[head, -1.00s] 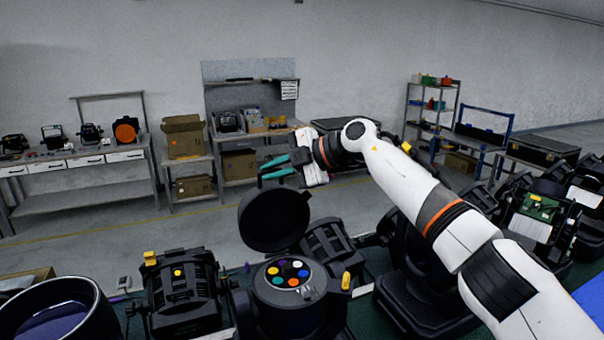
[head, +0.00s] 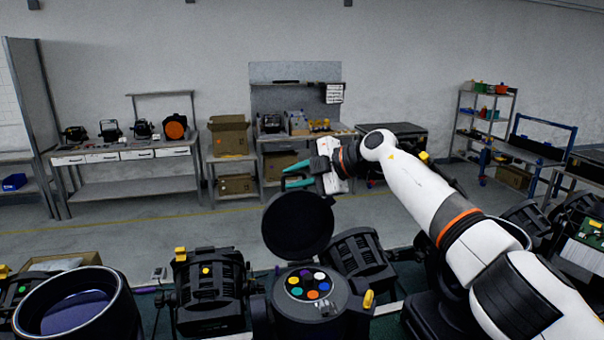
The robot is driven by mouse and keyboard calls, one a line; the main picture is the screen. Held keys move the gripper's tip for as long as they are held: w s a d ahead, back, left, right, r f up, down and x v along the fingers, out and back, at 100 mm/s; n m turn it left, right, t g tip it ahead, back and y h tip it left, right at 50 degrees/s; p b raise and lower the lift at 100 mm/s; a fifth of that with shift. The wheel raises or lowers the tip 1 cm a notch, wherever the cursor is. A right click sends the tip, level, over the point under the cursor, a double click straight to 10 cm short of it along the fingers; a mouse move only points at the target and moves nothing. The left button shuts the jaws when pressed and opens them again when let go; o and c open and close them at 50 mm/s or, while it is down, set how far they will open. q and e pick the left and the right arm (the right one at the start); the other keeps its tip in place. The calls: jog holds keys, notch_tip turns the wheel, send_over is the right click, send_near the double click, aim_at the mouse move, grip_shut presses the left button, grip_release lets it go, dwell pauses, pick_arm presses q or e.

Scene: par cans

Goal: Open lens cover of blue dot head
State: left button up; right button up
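A black par can head (head: 345,318) stands at the front centre, its round face showing several coloured dots, one of them blue. A round black lens cover (head: 298,226) stands raised open behind that face. Another black head (head: 203,290) with a single yellow dot stands to its left. I cannot tell which head carries a lone blue dot as its mark. My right gripper (head: 297,176) appears above the raised cover in the picture, its teal fingers apart and nothing between them. I cannot tell its distance from the cover. My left gripper is out of view.
A wide black barrel with a purplish lens (head: 75,312) stands at front left, beside a partly cut-off head with a green dot (head: 20,289). Another black fixture (head: 356,262) stands just behind the open head. Open floor lies beyond, before benches with cardboard boxes (head: 229,137).

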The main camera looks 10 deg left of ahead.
jog(key=shift+o, duration=0.6)
jog(key=shift+s+a+f, duration=0.1)
jog(key=shift+a+f, duration=0.05)
jog(key=shift+a, duration=0.05)
jog(key=shift+d+b, duration=0.2)
jog(key=shift+b, duration=0.15)
jog(key=b+v, duration=0.6)
jog(key=v, duration=0.6)
jog(key=shift+b, duration=0.35)
